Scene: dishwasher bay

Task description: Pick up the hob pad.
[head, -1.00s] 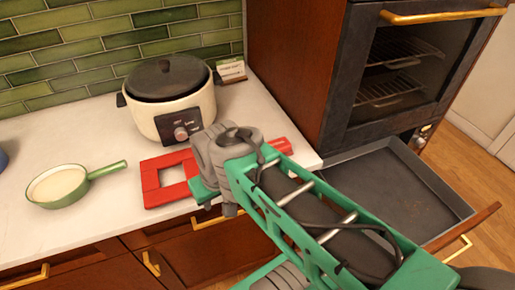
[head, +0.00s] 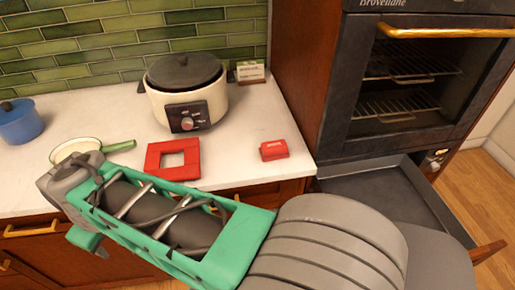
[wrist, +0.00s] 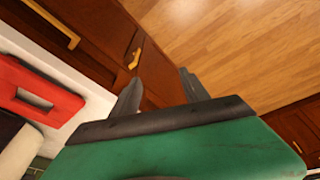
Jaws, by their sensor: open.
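A flat red square frame with an open middle, which I take for the hob pad (head: 172,173), lies on the white worktop near its front edge, in front of the slow cooker. In the wrist view the hob pad (wrist: 62,103) shows at the left edge, partly cut off. My gripper (wrist: 160,92) is open and empty, with its two dark fingers apart. It is over the cabinet fronts and floor, off to one side of the pad and not touching it.
A cream slow cooker (head: 215,103) stands behind the pad. A small red box (head: 273,150) lies to its right. A green pan (head: 70,147) and blue pot (head: 20,122) are at the left. An open drawer (head: 375,178) juts out below the oven (head: 415,85).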

